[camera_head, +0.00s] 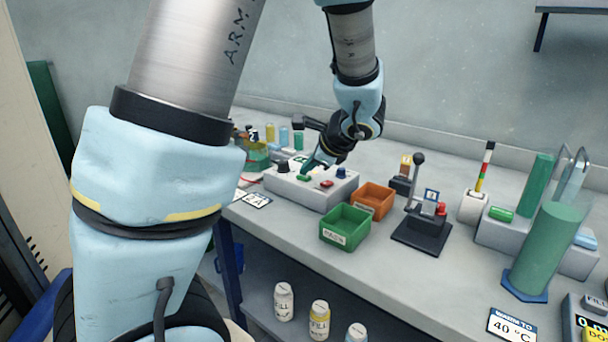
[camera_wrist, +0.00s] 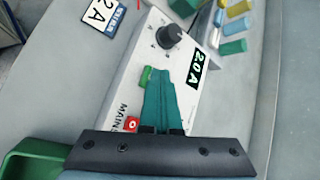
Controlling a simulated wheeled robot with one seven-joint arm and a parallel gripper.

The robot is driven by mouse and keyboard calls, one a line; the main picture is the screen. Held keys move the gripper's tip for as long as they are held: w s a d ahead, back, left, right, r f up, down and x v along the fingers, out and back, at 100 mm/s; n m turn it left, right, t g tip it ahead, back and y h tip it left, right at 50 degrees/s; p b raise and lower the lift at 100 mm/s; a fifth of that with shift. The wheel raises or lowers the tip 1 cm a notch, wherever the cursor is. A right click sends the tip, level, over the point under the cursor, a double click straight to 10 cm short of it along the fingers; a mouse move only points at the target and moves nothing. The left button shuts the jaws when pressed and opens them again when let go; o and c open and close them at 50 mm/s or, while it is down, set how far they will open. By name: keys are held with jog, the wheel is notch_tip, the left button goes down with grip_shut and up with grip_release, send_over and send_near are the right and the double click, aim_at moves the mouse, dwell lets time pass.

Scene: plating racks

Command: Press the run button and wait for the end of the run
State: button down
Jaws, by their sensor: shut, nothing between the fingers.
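A pale grey control box (camera_head: 315,192) stands on the bench; it also shows in the wrist view (camera_wrist: 125,85). A green button (camera_wrist: 146,77) sits on its top face; it shows in the head view too (camera_head: 303,178). A lit display (camera_wrist: 194,67) reads about 20A or 2.0A in green. A dark knob (camera_wrist: 169,37) and a red switch (camera_wrist: 131,124) marked MAINS are on the same face. My gripper (camera_head: 309,167) is shut and empty, its teal fingers (camera_wrist: 157,76) over the box with tips close beside the green button. I cannot tell whether they touch it.
A green bin (camera_head: 344,227) and an orange bin (camera_head: 375,199) stand right of the box. A black lever stand (camera_head: 424,235) is further right. A card (camera_wrist: 103,14) reading 2 A lies by the box. Small coloured cylinders (camera_wrist: 234,30) stand behind it.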

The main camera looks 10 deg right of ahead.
aim_at(307, 177)
jog(key=shift+r, duration=0.1)
jog(key=shift+r+p, duration=0.7)
jog(key=shift+r, duration=0.1)
notch_tip(307, 177, up, 5)
jog(key=p, duration=0.4)
jog(key=shift+r, duration=0.1)
dwell(0.4)
